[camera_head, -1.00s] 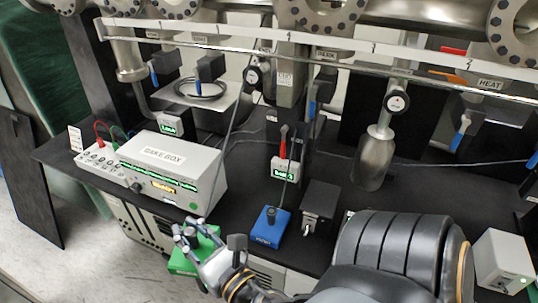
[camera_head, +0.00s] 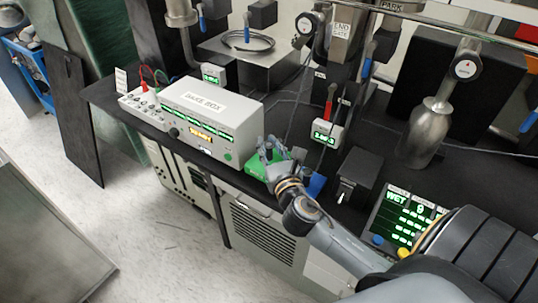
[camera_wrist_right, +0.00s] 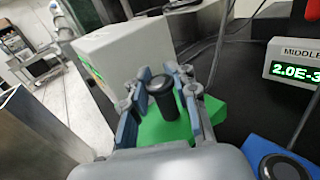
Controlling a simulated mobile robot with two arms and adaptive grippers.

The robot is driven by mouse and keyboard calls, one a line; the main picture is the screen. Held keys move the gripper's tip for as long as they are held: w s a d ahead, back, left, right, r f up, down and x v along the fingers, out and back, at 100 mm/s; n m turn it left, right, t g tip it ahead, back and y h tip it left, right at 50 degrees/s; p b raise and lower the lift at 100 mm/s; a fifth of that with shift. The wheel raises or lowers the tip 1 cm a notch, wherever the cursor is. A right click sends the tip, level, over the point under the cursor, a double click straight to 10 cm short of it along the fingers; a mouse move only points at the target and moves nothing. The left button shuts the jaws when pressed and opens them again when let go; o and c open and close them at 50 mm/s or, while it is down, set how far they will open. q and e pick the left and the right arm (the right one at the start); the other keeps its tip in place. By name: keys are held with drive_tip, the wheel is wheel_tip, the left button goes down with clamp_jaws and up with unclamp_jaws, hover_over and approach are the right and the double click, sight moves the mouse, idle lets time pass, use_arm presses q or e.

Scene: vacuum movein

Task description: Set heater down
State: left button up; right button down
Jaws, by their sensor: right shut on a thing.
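The heater appears to be the green block (camera_head: 254,168) with a black knob on top. It is at the table's front edge, just right of the bake box (camera_head: 212,122); I cannot tell whether it touches the table. My right gripper (camera_head: 270,152) is shut on the block's black knob. In the right wrist view the fingers (camera_wrist_right: 165,100) stand on both sides of the black knob (camera_wrist_right: 161,92), with the green base (camera_wrist_right: 205,120) below. My left gripper is out of view.
A blue block (camera_head: 315,186) sits close to the right of the green block, partly behind my gripper. A black box (camera_head: 358,172) and a green-lit display (camera_head: 402,218) are farther right. A small readout (camera_head: 325,132) stands behind. The black tabletop (camera_head: 285,112) behind the green block is mostly clear.

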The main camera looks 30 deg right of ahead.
sight(271, 159)
drive_tip(key=f, duration=0.2)
drive_tip(key=f+b, duration=0.1)
drive_tip(key=shift+w+d+f, duration=0.25)
drive_tip(key=shift+w+d, duration=0.05)
drive_tip(key=shift+w, duration=0.05)
drive_tip(key=shift+f, duration=0.2)
drive_tip(key=shift+f, duration=0.1)
drive_tip(key=c, duration=1.1)
unclamp_jaws()
drive_tip(key=shift+f, duration=0.1)
drive_tip(key=shift+o, duration=0.2)
drive_tip(key=b+v, duration=0.2)
drive_tip(key=v, duration=0.9)
drive_tip(key=shift+a, duration=0.1)
drive_tip(key=shift+s+a+r+b, duration=0.15)
drive_tip(key=shift+s+r+b, duration=0.15)
drive_tip(key=shift+s, duration=0.25)
